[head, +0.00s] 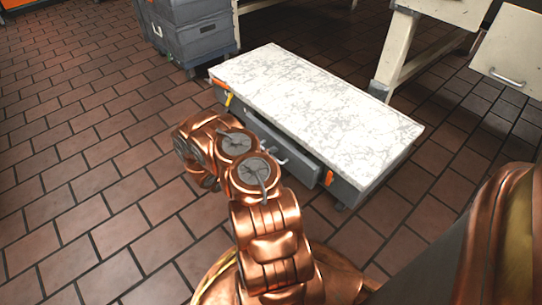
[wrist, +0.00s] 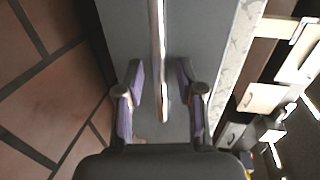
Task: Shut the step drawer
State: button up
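The step unit is a low grey box with a white marbled top (head: 315,105), standing on the tiled floor. Its step drawer (head: 304,168) is on the long near side, with a dark front and a pale handle (head: 283,160). The drawer's right end stands out a little from the body, so it looks slightly open. My arm covers part of the front, and my fingers are hidden in the head view. In the wrist view my gripper (wrist: 161,90) is open, its two purple-padded fingers on either side of a pale bar (wrist: 157,45) before a grey surface. I cannot tell whether they touch it.
A grey wheeled bin (head: 192,38) stands behind the step unit at the left. A cream table leg (head: 394,55) and a cream drawer front (head: 512,55) are at the back right. The tiled floor (head: 80,190) left of my arm is clear.

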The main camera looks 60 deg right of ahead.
grip_shut()
dwell(0.7)
